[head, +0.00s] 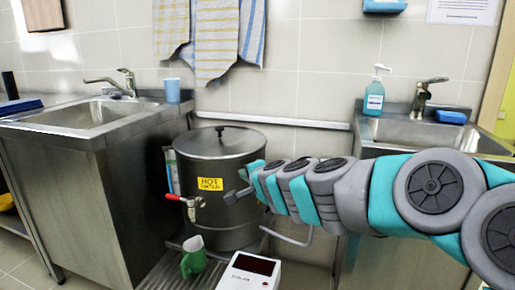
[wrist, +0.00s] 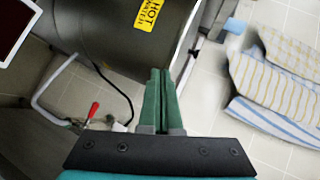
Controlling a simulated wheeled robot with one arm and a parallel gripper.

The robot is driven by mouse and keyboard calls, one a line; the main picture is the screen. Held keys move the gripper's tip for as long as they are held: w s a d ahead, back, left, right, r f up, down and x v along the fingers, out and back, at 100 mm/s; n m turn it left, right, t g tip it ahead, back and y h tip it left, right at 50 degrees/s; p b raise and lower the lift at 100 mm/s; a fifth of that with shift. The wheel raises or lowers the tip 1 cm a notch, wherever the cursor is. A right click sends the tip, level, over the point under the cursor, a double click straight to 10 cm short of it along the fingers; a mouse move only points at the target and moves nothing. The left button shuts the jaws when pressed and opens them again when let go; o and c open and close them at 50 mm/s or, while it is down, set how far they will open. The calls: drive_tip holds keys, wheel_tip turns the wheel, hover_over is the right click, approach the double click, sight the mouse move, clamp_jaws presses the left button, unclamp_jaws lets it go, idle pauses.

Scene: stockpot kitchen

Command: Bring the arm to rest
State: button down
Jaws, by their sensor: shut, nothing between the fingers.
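My arm reaches in from the right in the head view. My gripper (head: 236,197) is in front of the steel hot water pot (head: 225,228), right of its tap. I cannot tell whether it touches the pot. In the wrist view my gripper (wrist: 160,72) has its two green fingers together, with nothing between them. The pot (wrist: 115,40) fills the upper left of that view, with its yellow label.
The tap's red lever (head: 173,197) sticks out left above a green mug (head: 193,260) on a slatted stand. A white box with a dark display (head: 250,272) stands at the front. Sink counters flank the pot. Towels (head: 215,38) hang above.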

drive_tip(key=s+a+f+n+g+y, duration=0.1)
drive_tip(key=s+f+n+g, duration=0.3)
drive_tip(key=s, duration=0.5)
drive_tip(key=s+a+f+n+g+y, duration=0.1)
drive_tip(key=s+f+n+g, duration=0.15)
drive_tip(key=s+n, duration=0.45)
drive_tip(key=s+d+f+g+h, duration=0.2)
drive_tip(key=s+d+f, duration=0.2)
drive_tip(key=s, duration=0.5)
drive_tip(key=s+d+f+g+h, duration=0.2)
drive_tip(key=s+d+f+g, duration=0.1)
drive_tip(key=s+d, duration=0.6)
drive_tip(key=s+d+f+g+h, duration=0.3)
drive_tip(key=s+d, duration=0.3)
drive_tip(key=s, duration=0.4)
drive_tip(key=shift+s+d+f, duration=0.3)
drive_tip(key=shift+d+f, duration=0.05)
drive_tip(key=shift+f, duration=0.55)
